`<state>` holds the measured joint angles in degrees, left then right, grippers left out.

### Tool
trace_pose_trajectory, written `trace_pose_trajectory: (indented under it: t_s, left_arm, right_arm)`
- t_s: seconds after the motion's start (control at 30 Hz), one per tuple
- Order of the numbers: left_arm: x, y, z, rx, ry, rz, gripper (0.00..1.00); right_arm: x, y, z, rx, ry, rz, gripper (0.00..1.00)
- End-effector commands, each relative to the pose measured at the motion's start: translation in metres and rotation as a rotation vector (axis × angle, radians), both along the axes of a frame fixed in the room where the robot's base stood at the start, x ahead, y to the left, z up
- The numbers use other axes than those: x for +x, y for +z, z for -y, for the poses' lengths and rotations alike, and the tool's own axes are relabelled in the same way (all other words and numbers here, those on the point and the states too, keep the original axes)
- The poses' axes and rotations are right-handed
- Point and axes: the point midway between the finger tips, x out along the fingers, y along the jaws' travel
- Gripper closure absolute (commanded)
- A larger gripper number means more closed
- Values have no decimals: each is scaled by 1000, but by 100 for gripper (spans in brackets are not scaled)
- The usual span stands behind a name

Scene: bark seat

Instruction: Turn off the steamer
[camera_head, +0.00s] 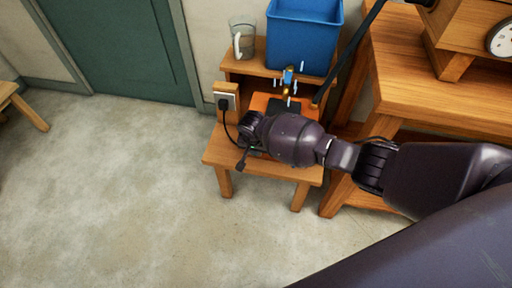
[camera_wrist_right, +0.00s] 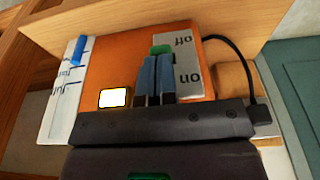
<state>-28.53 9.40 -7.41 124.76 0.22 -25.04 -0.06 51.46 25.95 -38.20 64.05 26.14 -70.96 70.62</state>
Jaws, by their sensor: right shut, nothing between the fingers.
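The steamer (camera_head: 260,102) is an orange box on a small wooden stand, partly hidden by my right arm in the head view. In the right wrist view its orange face (camera_wrist_right: 105,62) carries a grey plate (camera_wrist_right: 197,55) marked "off" and "on", seen upside down. A green piece (camera_wrist_right: 161,49), perhaps the switch, shows beside the plate near "off". My right gripper (camera_wrist_right: 158,62) is shut and empty, its fingertips at the green piece; I cannot tell whether they touch it. A lit white square (camera_wrist_right: 114,98) with a yellow rim is left of the fingers. My left gripper is out of view.
A blue bin (camera_head: 303,38) and a glass jar (camera_head: 243,38) stand on the stand's upper shelf. A plug and black cord hang at the outlet (camera_head: 226,97). A wooden table (camera_head: 400,90) stands close on the right.

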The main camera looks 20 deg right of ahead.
Motion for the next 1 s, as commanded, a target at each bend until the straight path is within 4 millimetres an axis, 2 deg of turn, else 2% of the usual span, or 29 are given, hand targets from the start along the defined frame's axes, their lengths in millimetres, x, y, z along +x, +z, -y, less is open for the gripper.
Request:
trace_pose_trajectory:
  t_s: [0.3, 0.53, 1.0]
  left_arm:
    - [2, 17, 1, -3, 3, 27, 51]
    - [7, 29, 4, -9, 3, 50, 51]
    - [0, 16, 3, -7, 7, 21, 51]
  right_arm:
    - [-2, 2, -3, -42, -1, 68, 100]
    - [-8, -5, -6, -111, 0, 165, 100]
    - [-20, -31, -12, -292, 0, 426, 100]
